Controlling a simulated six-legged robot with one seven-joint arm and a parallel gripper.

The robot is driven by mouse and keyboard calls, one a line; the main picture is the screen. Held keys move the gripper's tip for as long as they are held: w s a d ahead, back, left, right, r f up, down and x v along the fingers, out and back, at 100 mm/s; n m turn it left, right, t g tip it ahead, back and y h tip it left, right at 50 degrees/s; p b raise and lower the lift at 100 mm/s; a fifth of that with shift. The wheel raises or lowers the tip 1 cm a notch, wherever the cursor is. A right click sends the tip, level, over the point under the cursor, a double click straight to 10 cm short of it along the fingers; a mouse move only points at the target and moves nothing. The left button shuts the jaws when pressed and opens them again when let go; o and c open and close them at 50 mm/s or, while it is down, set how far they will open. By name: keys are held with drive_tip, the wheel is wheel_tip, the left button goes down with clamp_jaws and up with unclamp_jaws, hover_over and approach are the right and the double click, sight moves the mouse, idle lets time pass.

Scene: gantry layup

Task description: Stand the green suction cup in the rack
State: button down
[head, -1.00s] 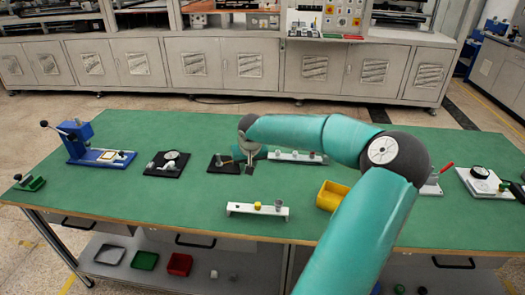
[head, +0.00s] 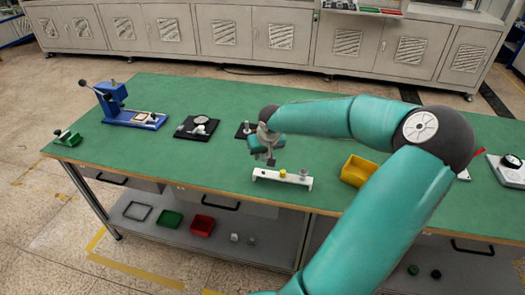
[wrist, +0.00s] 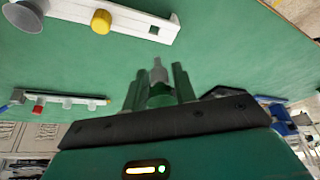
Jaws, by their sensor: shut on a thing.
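My gripper (wrist: 158,88) is shut on the green suction cup (wrist: 160,96), which sits between the dark fingers with its grey stem (wrist: 158,70) pointing out past them. In the head view my gripper (head: 271,162) is just behind the white rack (head: 270,177), above the table; the cup is hard to make out there. The rack also shows in the wrist view (wrist: 127,20). It carries a yellow cup (wrist: 101,21) and a grey cup (wrist: 24,14), and has an empty square hole (wrist: 153,30) near one end. The held cup is apart from the rack.
A yellow bin (head: 357,171) stands right of the rack. A black-based fixture (head: 196,127) and a blue press (head: 128,112) stand to the left. A second white rack (wrist: 50,97) shows in the wrist view. The green table (head: 190,155) is clear left of the rack.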

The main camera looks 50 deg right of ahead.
sight(263, 161)
drive_tip(key=shift+f, duration=2.2)
drive_tip(key=shift+f, duration=0.8)
drive_tip(key=c, duration=1)
unclamp_jaws()
drive_tip(key=shift+c, duration=0.2)
drive_tip(key=v, duration=1.3)
drive_tip(key=shift+s+a+r, duration=0.15)
drive_tip(key=shift+s+r, duration=0.05)
drive_tip(key=shift+r, duration=0.1)
